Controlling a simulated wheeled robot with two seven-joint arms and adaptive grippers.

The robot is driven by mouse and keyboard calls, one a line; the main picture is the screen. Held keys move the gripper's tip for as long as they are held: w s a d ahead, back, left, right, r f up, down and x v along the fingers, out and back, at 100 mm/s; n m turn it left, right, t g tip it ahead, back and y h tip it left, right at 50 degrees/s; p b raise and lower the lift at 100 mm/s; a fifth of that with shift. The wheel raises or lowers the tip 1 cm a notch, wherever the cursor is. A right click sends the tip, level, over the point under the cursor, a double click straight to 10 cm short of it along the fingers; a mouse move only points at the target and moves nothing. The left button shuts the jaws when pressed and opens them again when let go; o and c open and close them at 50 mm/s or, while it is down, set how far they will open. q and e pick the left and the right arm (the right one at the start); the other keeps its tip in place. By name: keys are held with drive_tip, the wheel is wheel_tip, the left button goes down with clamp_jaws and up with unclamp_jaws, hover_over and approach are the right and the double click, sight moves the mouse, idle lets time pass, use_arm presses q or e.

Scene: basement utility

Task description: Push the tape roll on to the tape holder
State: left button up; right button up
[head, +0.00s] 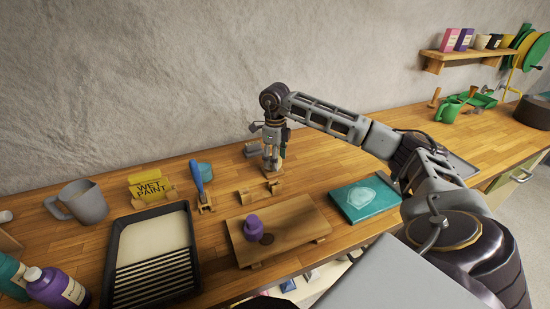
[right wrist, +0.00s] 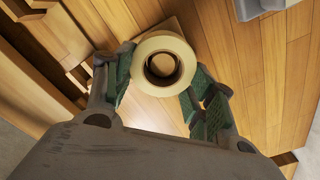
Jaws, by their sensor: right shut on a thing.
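The tape roll (right wrist: 163,42) is a cream ring with a dark core, between the green-padded fingers of my right gripper (right wrist: 160,85) in the right wrist view. The fingers are shut on its sides. In the head view my right gripper (head: 271,166) points down low over the bench near the wall, and the roll is mostly hidden there. A low wooden piece with raised ends (head: 262,194) lies just in front of the gripper; it looks like the tape holder, but I cannot tell for sure. Wooden parts (right wrist: 62,35) show left of the roll in the right wrist view. My left gripper is not in view.
A blue-handled tool (head: 197,178) on a wooden stand is to the left.

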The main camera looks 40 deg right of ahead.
drive_tip(key=shift+f+b, duration=0.6)
drive_tip(key=shift+f, duration=0.45)
drive_tip(key=o, duration=1.1)
drive_tip(key=shift+r, duration=0.15)
drive_tip(key=shift+r, duration=5.8)
